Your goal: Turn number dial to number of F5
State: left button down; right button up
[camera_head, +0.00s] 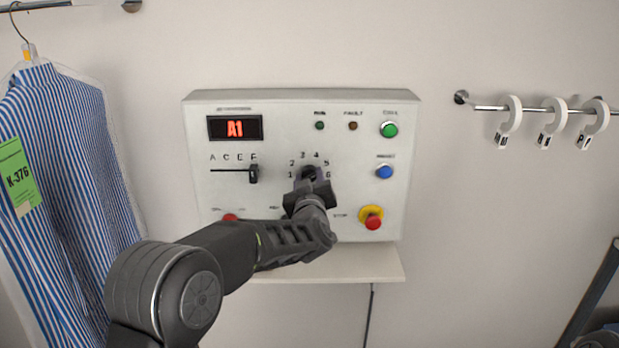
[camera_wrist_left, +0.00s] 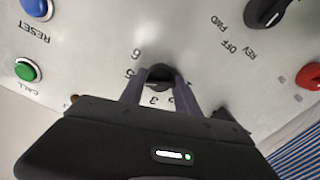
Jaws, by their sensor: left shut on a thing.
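A pale control panel (camera_head: 300,115) is mounted on the wall in the head view. The dial's pointer direction is hard to see behind the fingers. My right gripper is not in view.
Green (camera_head: 389,130) and blue (camera_head: 384,172) buttons and a red stop button (camera_head: 373,221) sit right of the dial. A shelf (camera_head: 330,265) juts out below. A striped shirt (camera_head: 60,200) hangs at left; white hooks (camera_head: 553,122) hang on a rail at right.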

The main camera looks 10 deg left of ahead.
pick_arm(q)
jog(key=shift+f, duration=0.1)
jog(key=c, duration=0.9)
grip_release()
jog(key=b+v, duration=0.2)
jog(key=v, duration=0.6)
jog(key=shift+w, duration=0.1)
